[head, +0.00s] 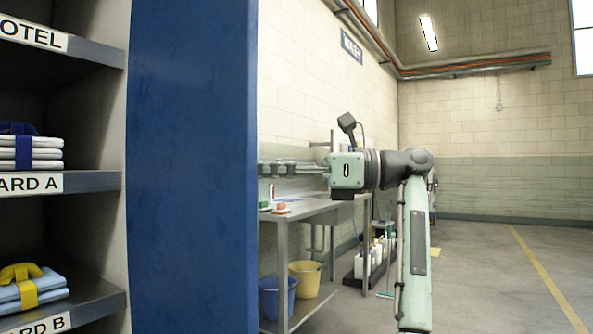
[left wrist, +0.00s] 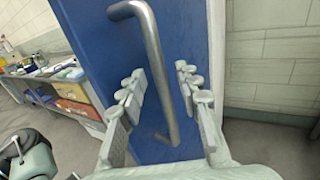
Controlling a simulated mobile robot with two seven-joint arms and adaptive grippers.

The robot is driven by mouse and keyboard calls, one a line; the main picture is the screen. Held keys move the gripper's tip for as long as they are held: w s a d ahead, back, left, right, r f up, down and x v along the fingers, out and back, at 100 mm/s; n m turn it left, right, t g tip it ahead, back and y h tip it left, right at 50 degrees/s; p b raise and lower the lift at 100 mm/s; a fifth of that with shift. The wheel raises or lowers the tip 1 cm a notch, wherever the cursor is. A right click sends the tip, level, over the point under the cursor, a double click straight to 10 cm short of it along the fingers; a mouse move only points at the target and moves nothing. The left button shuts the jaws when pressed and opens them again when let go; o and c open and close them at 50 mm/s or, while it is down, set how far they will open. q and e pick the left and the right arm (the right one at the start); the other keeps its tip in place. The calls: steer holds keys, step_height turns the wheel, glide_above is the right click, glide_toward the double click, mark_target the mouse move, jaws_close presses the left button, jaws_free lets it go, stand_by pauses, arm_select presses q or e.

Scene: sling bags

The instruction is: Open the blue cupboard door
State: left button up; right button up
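The blue cupboard door (head: 190,170) stands swung out from the cupboard, with the shelves inside open to view. In the left wrist view the door (left wrist: 92,25) carries a long curved metal handle (left wrist: 160,60). My left gripper (left wrist: 158,84) is open, its two fingers on either side of the handle with gaps to both. In the head view the gripper (head: 277,168) points left toward the door's far face; the door's edge hides the fingertips and the handle. My right gripper is not in view.
Labelled cupboard shelves (head: 95,181) hold folded cloth bundles on the left. Beyond the door stands a metal bench (head: 315,208) with a blue bucket (head: 277,298) and a yellow bucket (head: 305,278) below. The floor (head: 480,280) to the right is clear.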

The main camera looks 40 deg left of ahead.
arm_select(q)
steer(key=v, duration=1)
steer(key=shift+w+d, duration=0.15)
steer(key=shift+d, duration=0.1)
